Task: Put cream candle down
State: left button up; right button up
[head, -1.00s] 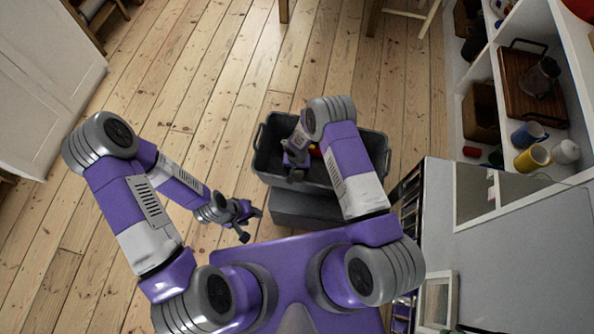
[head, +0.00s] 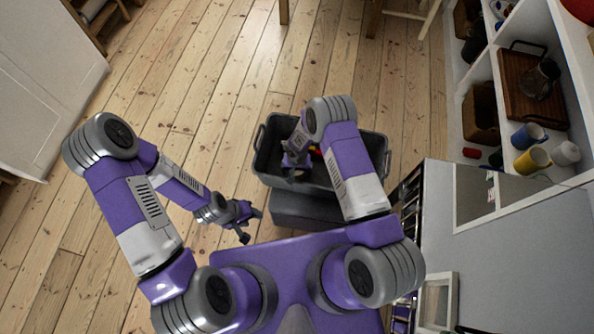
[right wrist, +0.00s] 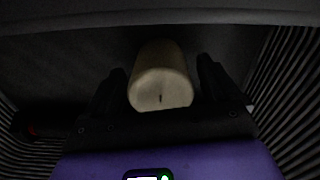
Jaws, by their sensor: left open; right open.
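The cream candle (right wrist: 161,80) shows in the right wrist view, with its wick end toward the camera. It lies in the dark inside of the grey crate (head: 266,160), between the two spread fingers of my right gripper (right wrist: 161,88). Gaps show between the candle and both fingers. In the head view my right gripper (head: 294,168) reaches down into the crate, and the candle cannot be made out there. My left gripper (head: 252,224) is open and empty, above the floor to the left of the crate.
A red and yellow item (head: 316,151) is partly visible in the crate behind my right arm. A grey box (head: 300,207) stands at the crate's near side. White shelves with mugs and a wooden tray (head: 515,95) stand at the right. Floorboards at the left are clear.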

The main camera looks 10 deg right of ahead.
notch_tip(320, 180, up, 11)
jog(key=p, duration=0.3)
jog(key=shift+r, duration=0.15)
dwell(0.3)
jog(key=shift+s+p, duration=0.3)
jog(key=shift+p, duration=0.05)
jog(key=s+r+y+p, duration=0.2)
jog(key=s+r, duration=0.3)
jog(key=s, duration=0.4)
jog(key=s+r+y+p, duration=0.2)
jog(key=s+r, duration=0.3)
jog(key=s, duration=0.3)
jog(key=shift+s+d+r+t+p, duration=0.2)
jog(key=shift+s+d+t+p, duration=0.15)
jog(key=shift+p, duration=0.2)
